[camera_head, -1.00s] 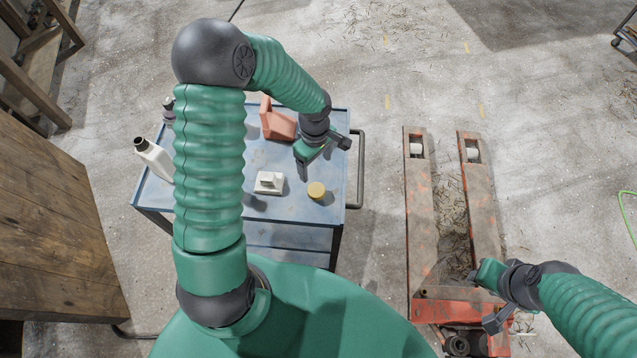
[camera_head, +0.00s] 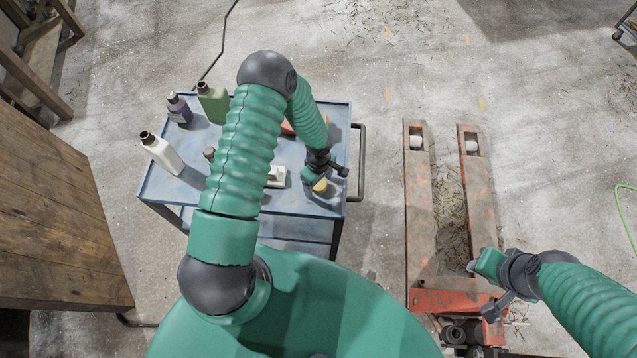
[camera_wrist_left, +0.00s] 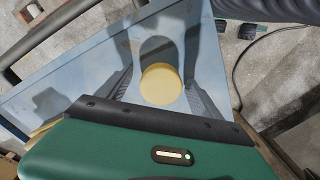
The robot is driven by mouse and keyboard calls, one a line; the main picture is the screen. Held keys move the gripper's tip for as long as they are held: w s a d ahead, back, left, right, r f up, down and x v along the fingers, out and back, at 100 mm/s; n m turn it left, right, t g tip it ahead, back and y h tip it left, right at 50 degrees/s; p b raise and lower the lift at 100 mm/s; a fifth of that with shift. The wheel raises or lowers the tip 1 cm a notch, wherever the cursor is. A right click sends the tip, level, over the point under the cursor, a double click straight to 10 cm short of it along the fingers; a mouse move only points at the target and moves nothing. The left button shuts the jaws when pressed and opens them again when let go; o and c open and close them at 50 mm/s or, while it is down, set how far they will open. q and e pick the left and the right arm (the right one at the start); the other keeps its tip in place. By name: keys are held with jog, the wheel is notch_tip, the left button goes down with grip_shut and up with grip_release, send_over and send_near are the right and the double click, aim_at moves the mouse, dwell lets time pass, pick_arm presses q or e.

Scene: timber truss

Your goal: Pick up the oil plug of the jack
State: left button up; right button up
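A round yellow cap (camera_head: 320,186), which looks like the oil plug, is on the blue cart top near its right front corner. It also shows in the left wrist view (camera_wrist_left: 161,84), between the two fingers. My left gripper (camera_head: 324,176) is open, pointing down over the cap and partly hiding it in the head view. The fingers stand apart on either side of the cap, with gaps visible; I cannot tell the exact height above it. My right gripper (camera_head: 482,289) is open and empty over the front of the orange pallet jack (camera_head: 440,301).
The blue cart (camera_head: 293,207) also carries a white bottle (camera_head: 162,153), a purple bottle (camera_head: 180,110), a green container (camera_head: 213,103), a small white block (camera_head: 277,177) and a red jug mostly hidden behind my arm. A wooden crate (camera_head: 55,225) stands at left.

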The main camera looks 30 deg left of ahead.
pick_arm(q)
jog(key=shift+a, duration=0.1)
jog(key=c, duration=1.4)
